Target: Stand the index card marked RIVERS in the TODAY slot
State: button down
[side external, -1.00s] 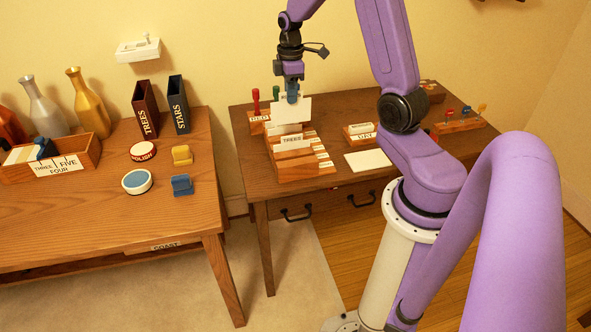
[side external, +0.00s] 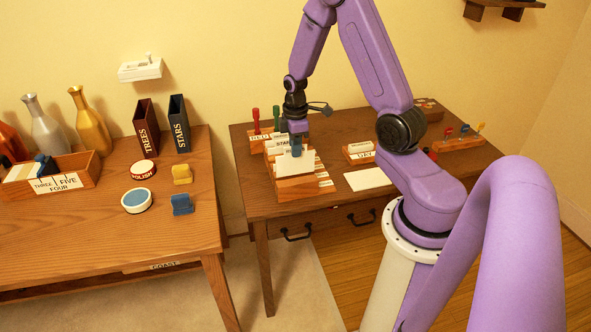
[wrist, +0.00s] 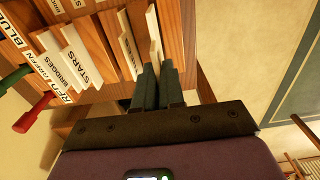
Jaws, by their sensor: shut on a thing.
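My gripper (side external: 297,152) is shut on a pale index card (side external: 291,165) at the wooden stepped card rack (side external: 298,190) on the right desk. The held card's face shows no readable marking, so I cannot confirm it is RIVERS. It stands low in front of the STARS card (side external: 280,143). In the wrist view the held card (wrist: 154,38) is edge-on between my fingers (wrist: 158,82), beside the TREES card (wrist: 127,52). I cannot tell whether its lower edge is inside a slot. The slot labels at the rack's side are too small to read; I cannot pick out TODAY.
Red and green handled tools (side external: 256,120) stand behind the rack at left. A white sheet (side external: 369,180) lies to its right, with a small card block (side external: 360,152) behind it. The left table (side external: 90,225) holds bottles, boxes and stamps, across a gap.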

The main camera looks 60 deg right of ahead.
aim_at(295, 174)
jog(key=shift+f, duration=3.05)
jog(key=shift+f, duration=0.1)
jog(key=c, duration=1.2)
grip_release()
jog(key=shift+c, duration=0.2)
